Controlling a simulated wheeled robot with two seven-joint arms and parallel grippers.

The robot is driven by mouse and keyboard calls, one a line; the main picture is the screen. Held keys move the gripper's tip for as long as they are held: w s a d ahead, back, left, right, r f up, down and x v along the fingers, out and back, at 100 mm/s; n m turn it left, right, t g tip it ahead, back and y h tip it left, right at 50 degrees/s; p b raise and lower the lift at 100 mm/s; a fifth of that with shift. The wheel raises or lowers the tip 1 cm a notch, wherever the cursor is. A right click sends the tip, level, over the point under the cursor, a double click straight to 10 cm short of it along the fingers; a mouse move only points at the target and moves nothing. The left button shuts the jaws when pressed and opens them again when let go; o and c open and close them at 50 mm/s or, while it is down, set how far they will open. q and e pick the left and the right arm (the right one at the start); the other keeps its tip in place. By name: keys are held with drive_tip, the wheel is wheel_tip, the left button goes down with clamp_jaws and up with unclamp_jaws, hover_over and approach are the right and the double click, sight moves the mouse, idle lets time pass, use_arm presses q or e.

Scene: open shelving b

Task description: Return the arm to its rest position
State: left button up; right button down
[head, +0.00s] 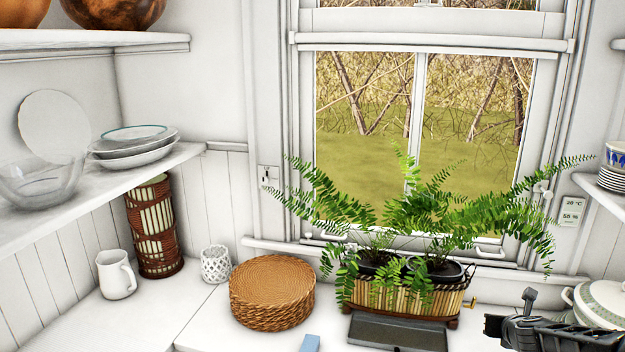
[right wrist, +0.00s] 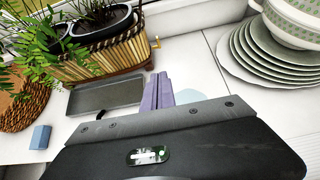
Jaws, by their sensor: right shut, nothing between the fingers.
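My right gripper (head: 508,326) shows at the lower right of the head view, over the white counter to the right of the fern planter. In the right wrist view its fingers (right wrist: 158,92) are together, with nothing between them. They point toward the counter between the planter and a stack of plates. My left gripper and left arm are not in view.
A fern planter (head: 400,298) stands under the window behind a dark tray (head: 396,333). Stacked plates (right wrist: 262,60) and a tureen (head: 604,303) stand at right. A blue block (head: 310,343), woven stack (head: 272,292) and white mug (head: 116,275) are left. Shelves flank both sides.

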drive_tip(key=s+a+f+n+g+y, duration=0.1)
drive_tip(key=s+a+f+n, duration=0.3)
drive_tip(key=a+f+n, duration=0.3)
drive_tip(key=s+a+f+n+g+y+b, duration=0.1)
drive_tip(key=s+a+f+n, duration=0.3)
drive_tip(key=a+f+n, duration=0.4)
drive_tip(key=s+a+f+n+g+y, duration=0.2)
drive_tip(key=s+a+f+n, duration=0.2)
drive_tip(key=f+n, duration=0.35)
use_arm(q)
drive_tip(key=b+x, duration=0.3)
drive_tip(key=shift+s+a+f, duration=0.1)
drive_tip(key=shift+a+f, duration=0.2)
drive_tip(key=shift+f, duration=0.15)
use_arm(e)
drive_tip(key=s+a+f+n+g+y, duration=0.1)
drive_tip(key=s+a+f+n+g, duration=0.1)
drive_tip(key=s+a+n, duration=0.3)
drive_tip(key=s+a+f+n+g+y, duration=0.1)
drive_tip(key=s+a+f+n, duration=0.4)
drive_tip(key=s+a, duration=0.6)
drive_tip(key=s+a+f+n+g+y, duration=0.1)
drive_tip(key=s+a+f+n+g, duration=0.2)
drive_tip(key=s+a, duration=0.5)
drive_tip(key=s+f+n, duration=0.1)
drive_tip(key=s+n, duration=0.1)
drive_tip(key=s, duration=0.1)
drive_tip(key=shift+a+f, duration=0.15)
drive_tip(key=shift+a, duration=0.1)
